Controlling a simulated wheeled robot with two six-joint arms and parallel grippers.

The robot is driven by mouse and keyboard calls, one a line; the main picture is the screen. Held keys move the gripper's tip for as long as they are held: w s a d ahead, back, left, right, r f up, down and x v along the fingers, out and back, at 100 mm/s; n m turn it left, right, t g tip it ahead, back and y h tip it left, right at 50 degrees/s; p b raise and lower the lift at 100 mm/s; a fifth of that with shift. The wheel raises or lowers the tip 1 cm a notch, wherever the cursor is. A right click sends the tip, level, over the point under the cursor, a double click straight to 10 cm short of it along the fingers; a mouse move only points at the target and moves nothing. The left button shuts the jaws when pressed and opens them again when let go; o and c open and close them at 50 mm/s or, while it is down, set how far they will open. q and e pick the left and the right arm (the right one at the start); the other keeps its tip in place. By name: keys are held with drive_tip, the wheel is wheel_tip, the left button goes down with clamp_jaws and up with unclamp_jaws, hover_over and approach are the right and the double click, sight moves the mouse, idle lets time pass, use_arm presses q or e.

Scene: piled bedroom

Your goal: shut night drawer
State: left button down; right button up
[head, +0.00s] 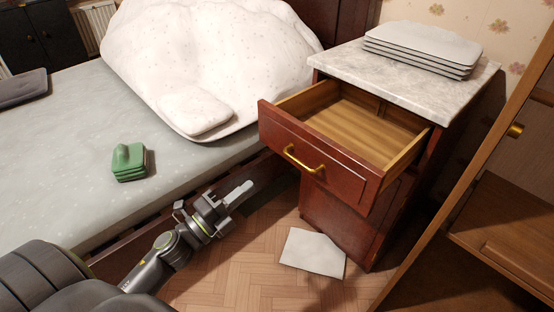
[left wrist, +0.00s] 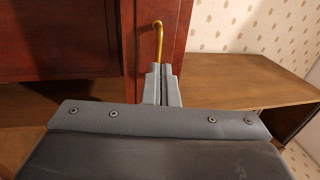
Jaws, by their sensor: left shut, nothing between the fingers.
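The night drawer (head: 318,160) is pulled well out of the dark red nightstand (head: 345,219). Its inside looks empty, and a gold handle (head: 303,160) is on its front. My left gripper (head: 240,192) is shut and empty, beside the bed, lower and to the left of the drawer front. In the left wrist view its shut fingertips (left wrist: 162,74) point toward dark red wood (left wrist: 176,25) with a gold handle (left wrist: 158,38) above them in the picture. I cannot tell any contact there. My right gripper is not in view.
Grey stacked items (head: 422,44) lie on the marble nightstand top (head: 345,66). A white sheet (head: 313,252) lies on the floor before the nightstand. The bed (head: 60,165) with a green item (head: 130,163) is at left. An open wooden cabinet (head: 500,220) stands at right.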

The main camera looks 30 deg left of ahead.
use_arm(q)
drive_tip(key=p, duration=0.3)
approach(286, 155)
drive_tip(key=x, duration=0.5)
drive_tip(key=shift+d, duration=0.1)
drive_tip(key=shift+x, duration=0.9)
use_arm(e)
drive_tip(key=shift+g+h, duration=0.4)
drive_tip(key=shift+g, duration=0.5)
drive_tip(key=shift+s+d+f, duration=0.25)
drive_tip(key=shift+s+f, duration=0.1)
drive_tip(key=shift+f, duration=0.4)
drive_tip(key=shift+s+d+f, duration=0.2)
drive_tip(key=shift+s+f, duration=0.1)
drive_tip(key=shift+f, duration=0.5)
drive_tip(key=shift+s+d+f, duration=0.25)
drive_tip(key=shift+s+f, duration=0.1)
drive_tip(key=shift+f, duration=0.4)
use_arm(q)
drive_tip(key=shift+f, duration=0.15)
